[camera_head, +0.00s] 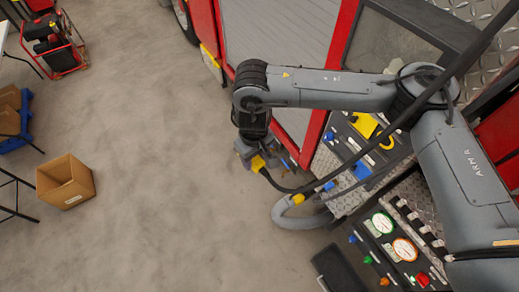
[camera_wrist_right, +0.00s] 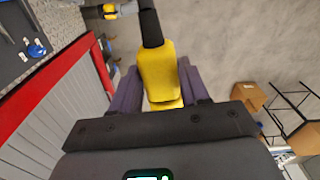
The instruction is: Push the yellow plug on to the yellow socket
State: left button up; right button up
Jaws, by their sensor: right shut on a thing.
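My right gripper (camera_head: 257,158) is shut on the yellow plug (camera_head: 257,163), left of the red vehicle's panel and above the concrete floor. In the right wrist view the plug (camera_wrist_right: 158,72) sits between the two fingers of the gripper (camera_wrist_right: 160,92), with a black cable end at its far tip. A black cable runs from the plug to the right in the head view. On the panel are a yellow flap-like part (camera_head: 365,124) and a yellow ring-like part (camera_head: 388,143); which belongs to the yellow socket I cannot tell. The plug is apart from both. My left gripper is not in view.
A grey hose (camera_head: 290,222) with a yellow fitting (camera_head: 298,199) curves out below the panel. A blue part (camera_head: 361,170) is on the panel; gauges (camera_head: 383,222) and knobs are lower right. A cardboard box (camera_head: 66,182) stands left on open floor.

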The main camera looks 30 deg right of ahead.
jog(key=s+a+r+n, duration=0.5)
jog(key=a+r, duration=0.4)
jog(key=r, duration=0.2)
jog(key=shift+s+a+r, duration=0.15)
jog(key=shift+s+a, duration=0.15)
jog(key=shift+s, duration=0.45)
jog(key=shift+n, duration=0.3)
jog(key=w+a+f+n, duration=0.4)
jog(key=f, duration=0.1)
jog(key=shift+w+a+f, duration=0.15)
jog(key=shift+w+f, duration=0.05)
jog(key=shift+f, duration=0.05)
jog(key=s+d+r+m, duration=0.6)
jog(key=d+r+m, duration=0.1)
jog(key=r, duration=0.4)
jog(key=shift+s+d+m, duration=0.3)
jog(key=shift+d, duration=0.6)
jog(key=shift+a, duration=0.1)
jog(key=w+a+m, duration=0.4)
jog(key=w+a, duration=0.4)
jog(key=a, duration=0.2)
jog(key=shift+w+a+m, duration=0.3)
jog(key=shift+w+a, duration=0.1)
